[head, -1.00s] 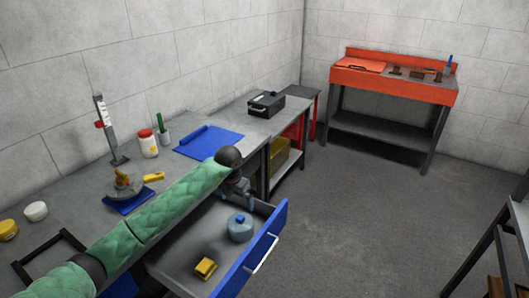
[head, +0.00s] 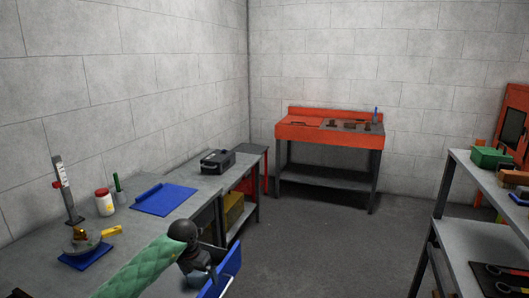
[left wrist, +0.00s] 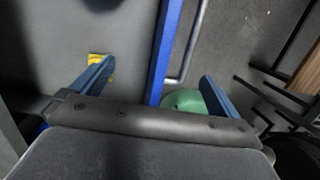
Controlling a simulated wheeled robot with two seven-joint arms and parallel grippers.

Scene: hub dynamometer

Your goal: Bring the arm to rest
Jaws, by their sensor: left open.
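My left arm, in a green quilted sleeve, comes in from the bottom of the head view. Its gripper (head: 208,275) is low over the open drawer at the bench, partly hidden behind its own wrist. In the left wrist view the two blue fingers of this gripper (left wrist: 156,70) stand wide apart with nothing between them in grasp. The drawer's blue front (head: 231,266) shows beside the gripper; in the left wrist view its edge and handle pass between and beyond the fingers. A yellow item (left wrist: 97,58) lies in the drawer by the left finger. My right gripper is out of view.
The grey bench (head: 135,240) holds a blue mat (head: 165,199), a white jar with red lid (head: 104,203), a stand (head: 67,190) and a black box (head: 217,161). An orange workbench (head: 330,130) stands at the back; a shelf rack (head: 485,215) is right. Floor between is clear.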

